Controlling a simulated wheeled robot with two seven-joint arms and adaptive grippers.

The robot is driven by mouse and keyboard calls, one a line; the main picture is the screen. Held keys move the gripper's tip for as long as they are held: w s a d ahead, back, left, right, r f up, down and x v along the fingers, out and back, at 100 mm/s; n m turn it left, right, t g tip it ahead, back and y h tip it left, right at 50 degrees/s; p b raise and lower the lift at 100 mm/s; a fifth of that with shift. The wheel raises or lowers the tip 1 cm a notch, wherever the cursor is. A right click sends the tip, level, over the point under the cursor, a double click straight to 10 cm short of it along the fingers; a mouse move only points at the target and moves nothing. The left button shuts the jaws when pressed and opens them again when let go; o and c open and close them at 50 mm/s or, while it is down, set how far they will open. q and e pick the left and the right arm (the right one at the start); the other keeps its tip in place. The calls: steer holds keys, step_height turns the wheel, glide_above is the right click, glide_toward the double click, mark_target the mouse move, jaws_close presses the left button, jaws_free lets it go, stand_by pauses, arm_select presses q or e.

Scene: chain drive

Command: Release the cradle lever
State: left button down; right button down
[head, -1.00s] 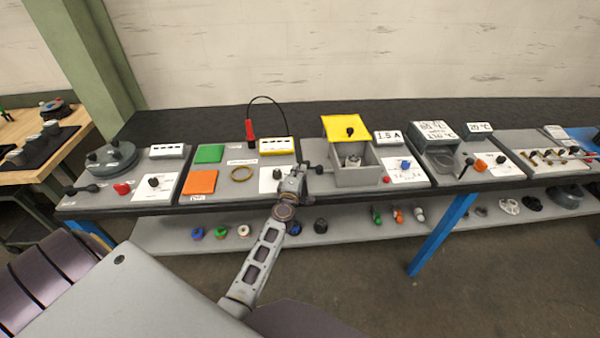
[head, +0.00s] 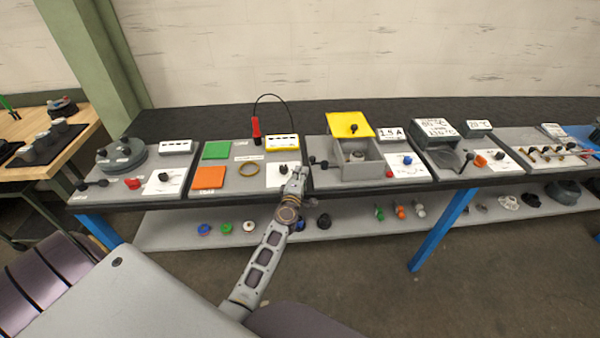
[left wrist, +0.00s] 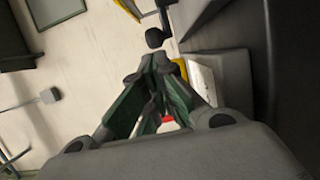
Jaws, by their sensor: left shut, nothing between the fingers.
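A grey box (head: 362,171) with a raised yellow lid (head: 349,124) stands on the bench. A short lever with a black knob (head: 324,164) sticks out at its left side. I cannot tell for certain that this is the cradle lever. My left gripper (head: 299,172) is shut and empty, just left of this lever and apart from it. In the left wrist view the closed fingertips (left wrist: 158,62) show with a black knob (left wrist: 154,38) just beyond them. My right gripper is not in view.
A white panel with a black knob (head: 283,170) lies close behind my left gripper. A red-handled probe (head: 256,130) stands farther back, with green (head: 216,150) and orange (head: 209,177) pads to the left. A lower shelf (head: 180,232) runs below the bench.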

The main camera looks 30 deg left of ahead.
arm_select(q)
steer(key=shift+s, duration=0.25)
steer(key=shift+s+d+f, duration=0.1)
steer(key=shift+s, duration=0.2)
steer(key=shift+s+d, duration=0.1)
steer(key=shift+s, duration=0.6)
steer(key=v, duration=0.7)
steer(key=shift+a+b, duration=0.35)
steer(key=shift+b, duration=0.05)
steer(key=shift+s, duration=0.1)
